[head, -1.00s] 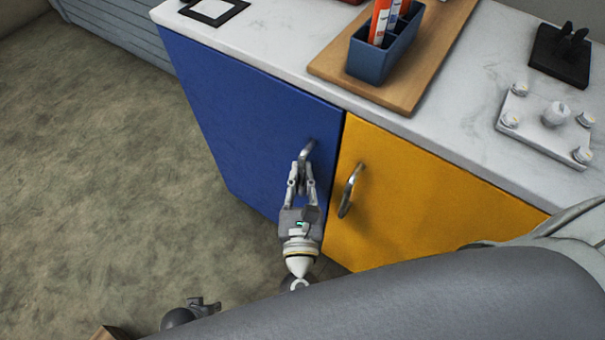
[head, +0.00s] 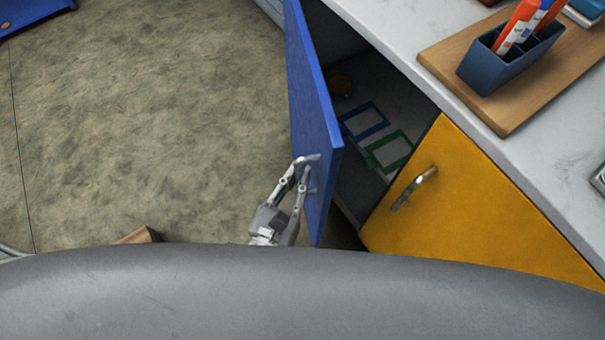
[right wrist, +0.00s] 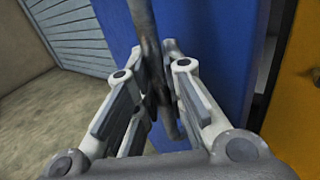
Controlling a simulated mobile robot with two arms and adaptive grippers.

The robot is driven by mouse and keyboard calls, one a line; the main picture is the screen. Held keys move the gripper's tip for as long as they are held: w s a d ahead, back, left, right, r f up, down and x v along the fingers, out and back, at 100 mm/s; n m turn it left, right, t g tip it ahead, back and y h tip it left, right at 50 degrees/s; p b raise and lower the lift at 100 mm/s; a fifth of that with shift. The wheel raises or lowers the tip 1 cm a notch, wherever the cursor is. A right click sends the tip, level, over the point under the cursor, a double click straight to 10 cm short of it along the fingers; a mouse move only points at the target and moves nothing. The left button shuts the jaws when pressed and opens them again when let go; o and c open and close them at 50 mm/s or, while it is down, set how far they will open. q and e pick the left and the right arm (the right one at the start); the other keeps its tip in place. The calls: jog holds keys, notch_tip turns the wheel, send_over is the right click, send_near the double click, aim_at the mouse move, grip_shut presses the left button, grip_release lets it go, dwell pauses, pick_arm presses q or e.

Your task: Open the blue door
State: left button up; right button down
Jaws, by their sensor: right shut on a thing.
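The blue door (head: 314,110) stands partly open, swung out from the cabinet towards the left, with the dark inside of the cabinet showing. My right gripper (head: 303,170) is shut on the metal handle (head: 308,158) of the blue door. In the right wrist view the handle (right wrist: 150,60) runs between the fingers (right wrist: 160,105), with the blue door (right wrist: 205,50) right behind. My left gripper is not in view.
The yellow door (head: 470,200) beside it is closed, with its own metal handle (head: 414,187). Inside the cabinet lie a blue frame (head: 365,122) and a green frame (head: 390,150). A pen holder (head: 495,68) stands on a wooden board (head: 450,60) on the countertop.

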jog(key=c, duration=1.5)
grip_release()
jog(key=shift+d, duration=0.15)
